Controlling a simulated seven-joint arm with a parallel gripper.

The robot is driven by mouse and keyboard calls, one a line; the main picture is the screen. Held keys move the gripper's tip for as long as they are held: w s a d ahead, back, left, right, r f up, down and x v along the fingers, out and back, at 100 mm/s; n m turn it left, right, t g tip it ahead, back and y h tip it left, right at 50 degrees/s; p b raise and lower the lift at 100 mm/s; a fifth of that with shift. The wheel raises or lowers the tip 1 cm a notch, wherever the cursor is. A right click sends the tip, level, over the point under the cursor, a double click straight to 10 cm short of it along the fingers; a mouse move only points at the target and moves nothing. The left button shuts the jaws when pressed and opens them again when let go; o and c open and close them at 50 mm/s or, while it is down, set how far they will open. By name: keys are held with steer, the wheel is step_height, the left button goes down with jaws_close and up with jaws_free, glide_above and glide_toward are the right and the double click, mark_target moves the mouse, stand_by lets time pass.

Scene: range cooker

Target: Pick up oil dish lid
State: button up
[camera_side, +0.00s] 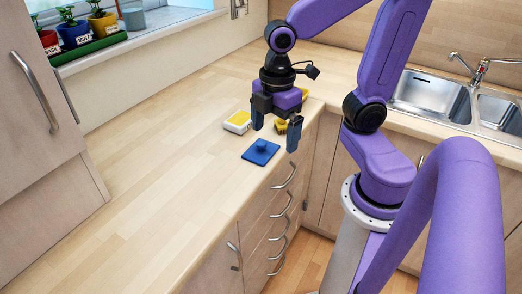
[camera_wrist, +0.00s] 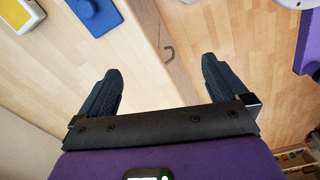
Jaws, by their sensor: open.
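A blue square lid with a round knob on top (camera_side: 261,152) lies flat on the wooden counter near its front edge; I take it for the oil dish lid. It also shows, partly cut off, at the top of the wrist view (camera_wrist: 97,14). My gripper (camera_side: 275,135) is open, fingers pointing down, above the counter edge and just behind the lid in the side view. In the wrist view the space between the fingertips (camera_wrist: 160,68) is empty, over the counter edge, and the lid lies beyond the left finger. I see no contact with the lid.
A yellow and white block (camera_side: 238,122) lies on the counter left of my gripper. Another yellow thing (camera_side: 281,127) is partly hidden behind the fingers. Drawers with metal handles (camera_side: 283,178) are below the edge. A sink (camera_side: 430,97) is at right. The counter at left is clear.

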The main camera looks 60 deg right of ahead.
mark_target(261, 142)
steer(key=w+d+r+n, duration=0.2)
steer(key=w+d+n, duration=0.1)
steer(key=w+d, duration=0.65)
steer(key=f, duration=1.6)
steer(key=shift+s+d+f, duration=0.1)
steer(key=shift+d+f, duration=0.2)
steer(key=shift+f, duration=0.05)
steer(key=shift+c, duration=0.3)
steer(key=c, duration=0.8)
